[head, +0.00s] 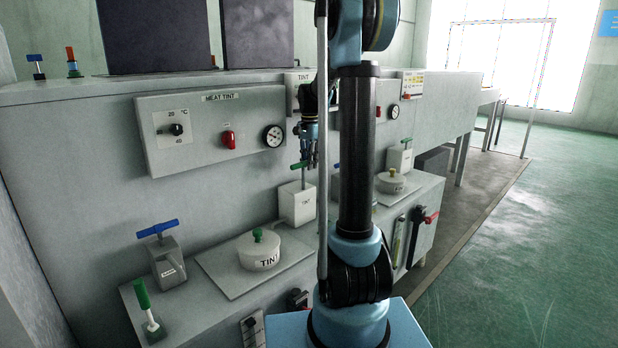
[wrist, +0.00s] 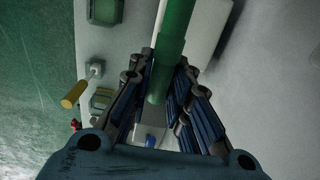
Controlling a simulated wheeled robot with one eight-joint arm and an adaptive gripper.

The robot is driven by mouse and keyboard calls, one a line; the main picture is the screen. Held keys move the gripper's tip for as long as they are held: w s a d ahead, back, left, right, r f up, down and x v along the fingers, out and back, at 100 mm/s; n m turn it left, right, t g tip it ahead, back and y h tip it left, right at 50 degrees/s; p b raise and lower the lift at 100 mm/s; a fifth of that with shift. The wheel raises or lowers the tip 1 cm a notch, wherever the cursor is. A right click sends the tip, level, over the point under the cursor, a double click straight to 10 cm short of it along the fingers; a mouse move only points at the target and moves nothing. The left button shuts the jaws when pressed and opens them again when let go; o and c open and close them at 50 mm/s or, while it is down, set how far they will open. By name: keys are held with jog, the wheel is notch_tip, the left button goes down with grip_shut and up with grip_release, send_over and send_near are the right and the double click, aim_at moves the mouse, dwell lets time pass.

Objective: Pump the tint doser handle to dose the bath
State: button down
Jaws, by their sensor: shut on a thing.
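My gripper (head: 309,158) points down at this handle from above, partly beside my own arm column. In the wrist view the green handle (wrist: 174,45) runs lengthwise between the ribbed fingers of my gripper (wrist: 160,108), which is shut on it. The exact finger contact is partly hidden in both views.
The lidded TINT pot (head: 260,252) has a green knob. A blue-handled doser (head: 165,262) and a green lever (head: 145,305) stand at the left. The HEAT TINT panel (head: 215,130) carries a dial, red switch and gauge. Open green floor (head: 520,240) lies right.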

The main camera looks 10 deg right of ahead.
jog(key=shift+w+f, duration=0.1)
jog(key=shift+f, duration=2.1)
jog(key=c, duration=1.5)
grip_release()
jog(key=shift+f, duration=0.1)
jog(key=shift+r, duration=3.5)
